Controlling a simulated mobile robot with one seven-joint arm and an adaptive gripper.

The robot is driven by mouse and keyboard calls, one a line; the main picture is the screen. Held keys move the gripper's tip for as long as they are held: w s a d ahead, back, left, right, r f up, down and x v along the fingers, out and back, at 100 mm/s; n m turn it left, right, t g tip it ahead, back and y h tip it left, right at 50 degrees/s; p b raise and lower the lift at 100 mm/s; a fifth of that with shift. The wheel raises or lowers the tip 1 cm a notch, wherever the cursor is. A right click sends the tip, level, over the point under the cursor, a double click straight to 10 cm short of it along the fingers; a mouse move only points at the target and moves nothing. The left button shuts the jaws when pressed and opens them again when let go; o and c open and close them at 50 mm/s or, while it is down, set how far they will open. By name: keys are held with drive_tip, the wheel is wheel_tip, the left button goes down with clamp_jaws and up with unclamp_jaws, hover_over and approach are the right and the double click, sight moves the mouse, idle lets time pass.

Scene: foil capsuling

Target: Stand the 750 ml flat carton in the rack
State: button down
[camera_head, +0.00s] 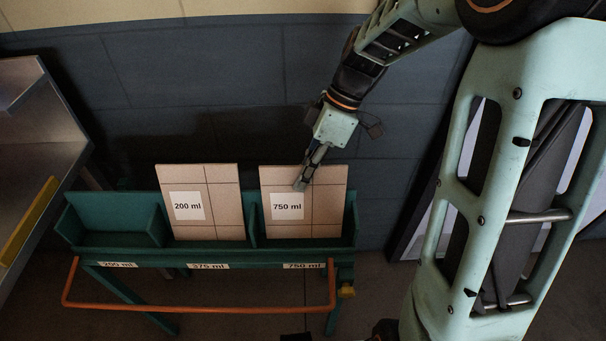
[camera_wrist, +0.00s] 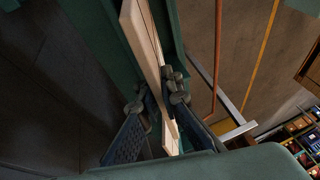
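The 750 ml flat carton (camera_head: 326,188) is a pale panel with a white "750 ml" label. It stands, leaning back a little, in the right compartment of the green rack (camera_head: 205,254), above the front label "750 ml". My gripper (camera_head: 303,182) is at its upper edge. In the wrist view the carton (camera_wrist: 146,42) runs edge-on between the two fingers (camera_wrist: 157,97), which appear closed against its two faces. The carton's lower edge is hidden behind the rack's front wall.
A 200 ml flat carton (camera_head: 203,225) stands in the middle compartment, above the "375 ml" label. The left compartment (camera_head: 117,222) is empty. An orange rail (camera_head: 200,309) runs along the rack's front. A grey metal bench (camera_head: 40,130) stands at the left.

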drive_tip(key=shift+f, duration=0.2)
drive_tip(key=c, duration=2.1)
unclamp_jaws()
